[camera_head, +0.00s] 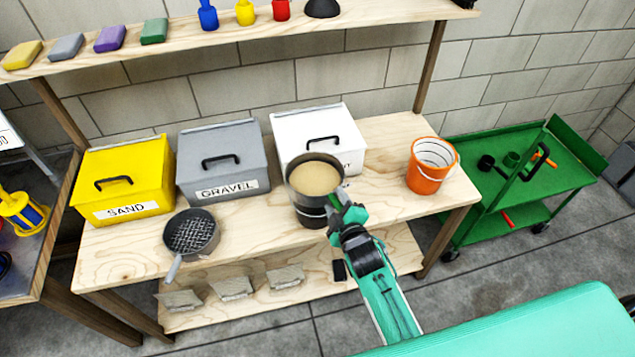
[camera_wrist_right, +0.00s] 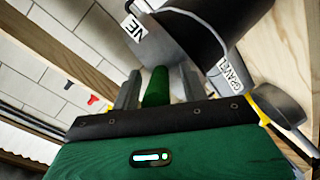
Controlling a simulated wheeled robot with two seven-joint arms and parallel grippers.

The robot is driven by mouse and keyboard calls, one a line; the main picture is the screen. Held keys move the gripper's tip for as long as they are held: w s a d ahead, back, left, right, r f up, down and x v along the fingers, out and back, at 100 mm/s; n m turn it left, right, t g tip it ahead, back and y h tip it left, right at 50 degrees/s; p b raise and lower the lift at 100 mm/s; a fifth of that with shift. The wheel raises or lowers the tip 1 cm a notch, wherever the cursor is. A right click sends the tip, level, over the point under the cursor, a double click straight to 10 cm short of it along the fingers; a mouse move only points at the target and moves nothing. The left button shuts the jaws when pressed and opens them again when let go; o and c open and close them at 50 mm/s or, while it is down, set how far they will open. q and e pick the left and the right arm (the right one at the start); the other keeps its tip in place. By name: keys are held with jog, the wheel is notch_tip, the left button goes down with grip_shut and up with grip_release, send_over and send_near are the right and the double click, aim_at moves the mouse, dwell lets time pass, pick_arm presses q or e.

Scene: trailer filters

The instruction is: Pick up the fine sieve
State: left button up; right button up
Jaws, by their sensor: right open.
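The fine sieve (camera_head: 314,177) is a dark round pan with a tan surface, on top of a dark container (camera_head: 312,215) on the wooden bench. In the right wrist view my right gripper (camera_wrist_right: 160,92) is open, with one finger on each side of the handle. Contact cannot be told. My left gripper is not in view.
A coarse mesh sieve (camera_head: 191,233) lies left on the bench. Yellow sand (camera_head: 123,182), grey gravel (camera_head: 222,162) and white (camera_head: 318,138) bins stand behind. An orange bucket (camera_head: 430,168) stands right, with clear bench between. A green cart (camera_head: 530,170) is farther right.

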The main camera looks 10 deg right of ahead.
grip_shut()
jog(key=shift+r, duration=0.15)
